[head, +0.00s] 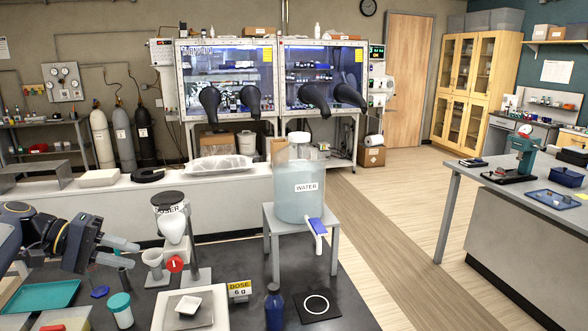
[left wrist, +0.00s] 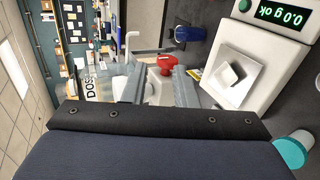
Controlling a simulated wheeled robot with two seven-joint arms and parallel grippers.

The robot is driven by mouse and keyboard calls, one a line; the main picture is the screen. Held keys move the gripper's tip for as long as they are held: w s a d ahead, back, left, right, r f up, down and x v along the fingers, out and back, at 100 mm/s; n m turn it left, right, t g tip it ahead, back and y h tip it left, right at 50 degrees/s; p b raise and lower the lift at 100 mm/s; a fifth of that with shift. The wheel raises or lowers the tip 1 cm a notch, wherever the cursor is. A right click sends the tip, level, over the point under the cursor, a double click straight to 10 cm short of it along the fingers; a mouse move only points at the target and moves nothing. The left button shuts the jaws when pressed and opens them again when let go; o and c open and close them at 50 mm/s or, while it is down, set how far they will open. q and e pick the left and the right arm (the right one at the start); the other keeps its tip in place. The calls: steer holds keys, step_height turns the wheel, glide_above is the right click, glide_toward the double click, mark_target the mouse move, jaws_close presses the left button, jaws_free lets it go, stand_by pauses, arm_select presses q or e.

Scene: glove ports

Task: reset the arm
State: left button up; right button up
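My left arm comes in from the left in the head view. Its gripper (head: 130,254) hangs above the dark bench, to the left of the doser (head: 174,222). The two grey fingers are apart with nothing held between them. In the left wrist view, the left gripper (left wrist: 160,86) shows the same gap, with the doser's red knob (left wrist: 166,64) seen beyond it. The knob also shows in the head view (head: 174,264). My right arm and gripper are not in view.
Near the gripper are a teal tray (head: 42,297), a teal-capped jar (head: 120,309), a scale with a white dish (head: 188,305), a "DOSE 60" sign (head: 239,290) and a blue bottle (head: 274,308). A water tank (head: 301,185) stands behind. A black mat with a white ring (head: 316,304) lies clear.

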arm_select(q)
steer(key=s+d+f+y, duration=0.1)
steer(key=s+d+y, duration=0.2)
steer(key=s+d, duration=0.35)
steer(key=s+d+f+y, duration=0.1)
steer(key=s+d+y, duration=0.25)
steer(key=s, duration=0.55)
steer(key=s+d+f+m+t+y, duration=0.1)
steer(key=s+d+f, duration=0.1)
steer(key=s+f, duration=0.3)
steer(key=s+d+f+t+y, duration=0.1)
steer(key=s+d+f, duration=0.1)
steer(key=s+f, duration=0.4)
steer(key=s, duration=0.2)
steer(key=shift+s+d+f+m, duration=0.25)
steer(key=shift+s+m, duration=0.05)
steer(key=shift+m, duration=0.1)
